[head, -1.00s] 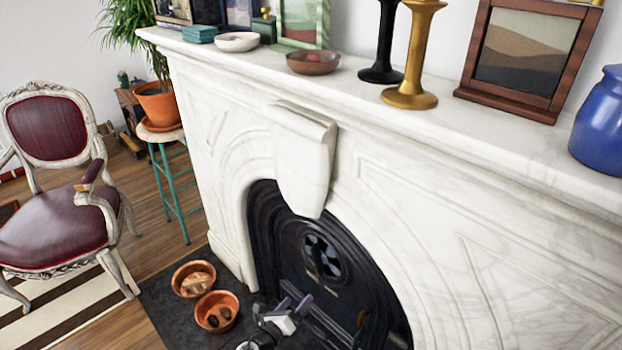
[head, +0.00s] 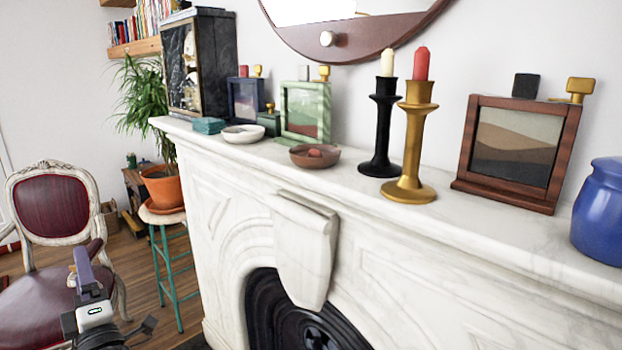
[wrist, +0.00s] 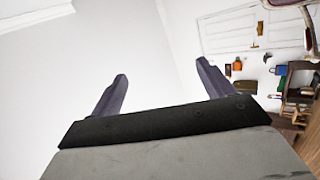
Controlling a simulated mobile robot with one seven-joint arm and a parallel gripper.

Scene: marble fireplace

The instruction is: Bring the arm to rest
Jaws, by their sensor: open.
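My gripper (head: 84,268) shows at the lower left of the head view, in front of the red chair seat and apart from the fireplace. In the wrist view my gripper (wrist: 160,88) has its two fingers spread wide, with nothing between them. Behind the fingers that view shows white wall, and a door with several small items farther off at the right. The rest of my arm is mostly out of the head view.
The marble mantel (head: 400,215) runs across the head view. On it stand a black candlestick (head: 382,130), a gold candlestick (head: 412,150), a brown bowl (head: 314,156), a wooden frame (head: 518,150) and a blue jar (head: 600,212). A chair (head: 52,208) and a potted plant (head: 162,188) stand left.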

